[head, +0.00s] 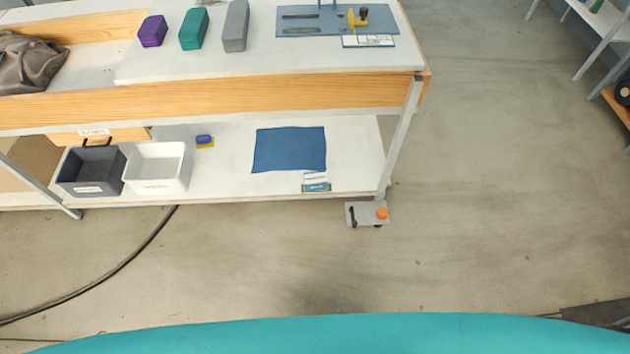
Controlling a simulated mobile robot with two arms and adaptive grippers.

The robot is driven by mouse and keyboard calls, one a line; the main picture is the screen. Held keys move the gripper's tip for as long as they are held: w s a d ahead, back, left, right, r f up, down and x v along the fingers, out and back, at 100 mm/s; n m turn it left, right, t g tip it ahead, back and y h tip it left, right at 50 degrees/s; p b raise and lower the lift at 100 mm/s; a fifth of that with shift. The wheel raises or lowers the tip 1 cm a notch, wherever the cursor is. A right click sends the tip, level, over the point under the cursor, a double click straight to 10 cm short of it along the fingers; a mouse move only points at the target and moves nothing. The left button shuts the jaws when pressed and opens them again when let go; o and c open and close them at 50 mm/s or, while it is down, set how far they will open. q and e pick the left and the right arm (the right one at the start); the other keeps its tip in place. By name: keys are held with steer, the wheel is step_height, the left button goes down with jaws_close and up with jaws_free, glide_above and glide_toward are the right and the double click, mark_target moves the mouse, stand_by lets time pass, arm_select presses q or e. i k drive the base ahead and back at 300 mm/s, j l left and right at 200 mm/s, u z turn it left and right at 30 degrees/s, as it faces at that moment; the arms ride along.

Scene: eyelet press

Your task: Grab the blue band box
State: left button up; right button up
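I cannot tell for sure which thing is the blue band box. A small blue and yellow item (204,140) sits on the lower shelf, right of the white bin. A small box or card with white, blue and green parts (316,183) lies at the shelf's front edge, by a blue mat (289,149). On the upper tabletop stand a purple box (153,31), a teal box (194,29) and a long grey box (235,26). Neither of my grippers is in view.
A grey bin (91,187) and a white bin (134,186) stand on the lower shelf (227,178). A blue press base (376,21) is on the upper table. A bench leg (397,142) stands at right. A black cable (135,254) crosses the otherwise open floor.

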mark_target(313, 181)
steer(key=i+j+z, duration=0.2)
steer(key=j+z, duration=0.15)
steer(key=j, duration=1.45)
steer(key=j+z, duration=0.4)
steer(key=j, duration=1.35)
